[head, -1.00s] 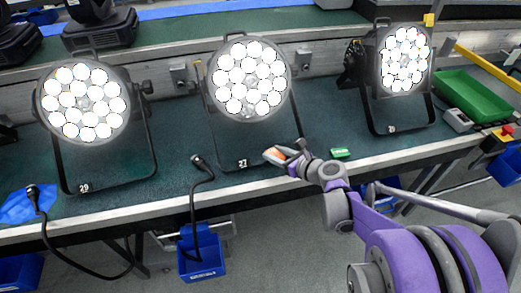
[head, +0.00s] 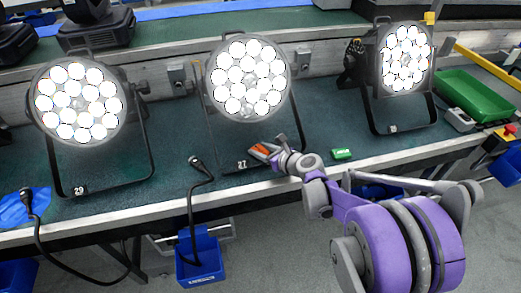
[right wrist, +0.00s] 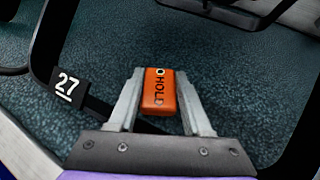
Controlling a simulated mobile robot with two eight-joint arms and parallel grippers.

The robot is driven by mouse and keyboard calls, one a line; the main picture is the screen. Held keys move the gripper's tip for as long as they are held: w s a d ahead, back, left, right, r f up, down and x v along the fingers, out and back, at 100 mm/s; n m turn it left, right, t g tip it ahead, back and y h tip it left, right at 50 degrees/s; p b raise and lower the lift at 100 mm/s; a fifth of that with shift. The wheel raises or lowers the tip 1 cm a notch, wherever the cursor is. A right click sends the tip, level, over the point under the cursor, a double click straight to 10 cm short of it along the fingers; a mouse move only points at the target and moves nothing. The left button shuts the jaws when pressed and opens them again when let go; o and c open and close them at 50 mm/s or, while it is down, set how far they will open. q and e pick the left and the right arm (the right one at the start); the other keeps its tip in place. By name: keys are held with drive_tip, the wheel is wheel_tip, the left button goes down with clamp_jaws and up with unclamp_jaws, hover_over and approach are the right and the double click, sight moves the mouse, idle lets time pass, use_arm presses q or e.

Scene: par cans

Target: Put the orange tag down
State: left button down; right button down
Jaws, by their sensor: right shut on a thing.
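The orange tag (right wrist: 159,92), lettered "HOLD", is between the two fingers of my right gripper (right wrist: 160,100) in the right wrist view. The gripper is shut on it. In the head view the orange tag (head: 262,150) and my right gripper (head: 268,152) are over the green bench top, beside the number 27 plate (head: 242,164) at the foot of the middle par can (head: 248,80). I cannot tell whether the tag touches the bench. My left gripper is not in view.
Lit par can 29 (head: 80,102) stands left and another par can (head: 405,58) right. A green tag (head: 341,154) lies right of my gripper. A black cable (head: 196,190) hangs over the front edge near a blue bin (head: 201,258).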

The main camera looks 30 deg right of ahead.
drive_tip(key=shift+f, duration=0.2)
drive_tip(key=shift+c, duration=1.7)
unclamp_jaws()
drive_tip(key=shift+r, duration=0.1)
